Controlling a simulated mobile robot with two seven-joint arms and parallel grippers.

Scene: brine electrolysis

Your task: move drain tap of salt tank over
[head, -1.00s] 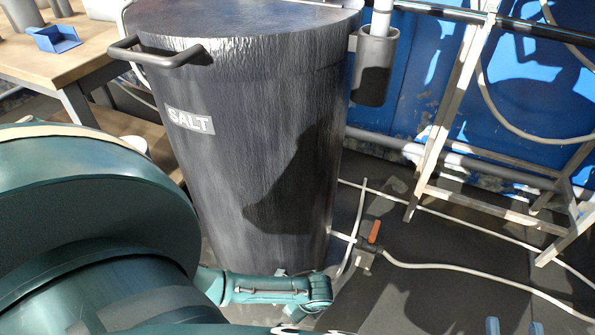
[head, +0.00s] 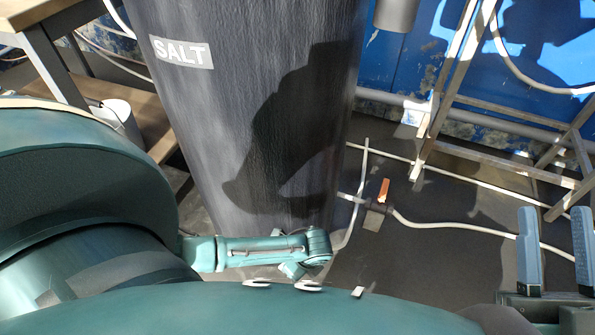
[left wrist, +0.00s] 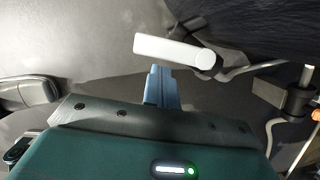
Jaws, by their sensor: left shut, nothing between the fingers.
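The salt tank (head: 240,130) is a tall dark cylinder with a white SALT label; my left arm hides much of its foot in the head view. In the left wrist view, a white lever (left wrist: 172,49) on a dark fitting stands beside the dark tank wall; it looks like the drain tap. My left gripper (left wrist: 161,72) is shut and empty, its blue fingertips just below the lever; I cannot tell whether they touch. The head view does not show these fingers. My right gripper (head: 555,225) is open and empty at the right edge, away from the tank.
An orange-handled valve (head: 384,190) sits on the floor line right of the tank, with a pale hose (head: 450,225) running right. A metal frame (head: 440,110) stands before the blue wall. A wooden table (head: 50,50) is at left. Dark floor lies open between hose and tank.

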